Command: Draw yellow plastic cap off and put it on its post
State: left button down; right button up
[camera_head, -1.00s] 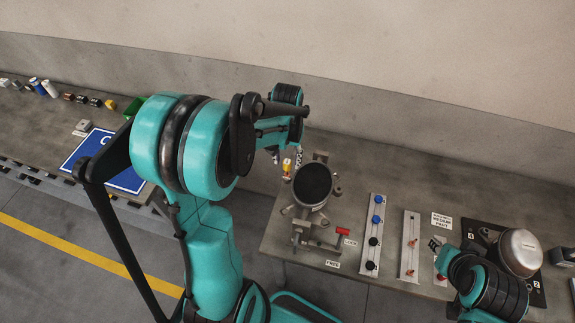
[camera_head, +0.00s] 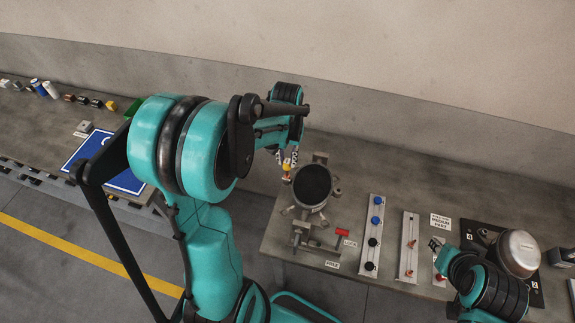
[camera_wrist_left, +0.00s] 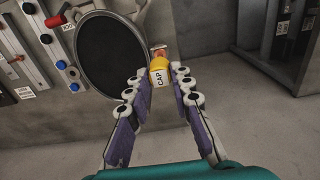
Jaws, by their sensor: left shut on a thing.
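The yellow cap (camera_wrist_left: 158,75), marked CAP, sits between the fingertips of my left gripper (camera_wrist_left: 160,82) in the left wrist view. A copper-coloured fitting (camera_wrist_left: 158,52) shows right behind it; I cannot tell whether the cap still sits on it. In the head view my left gripper (camera_head: 286,158) is shut on the cap (camera_head: 287,166), beside the rim of the dark round compressor body (camera_head: 313,185). Only a small part of my right gripper (camera_head: 436,244) shows near the right-hand pallet, and its jaws are unclear. I cannot make out the cap's own post.
A strip with blue and black knobs (camera_head: 374,240) and a strip with a copper-coloured piece (camera_head: 409,245) stand right of the compressor. A red handle (camera_head: 342,232) sits near the LOCK and FREE labels. A silver dome (camera_head: 519,252) stands at far right.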

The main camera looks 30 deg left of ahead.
aim_at(287, 161)
pick_arm(q)
jog(key=shift+r+p, duration=1.55)
jog(key=shift+r, duration=0.85)
jog(key=shift+f, duration=0.1)
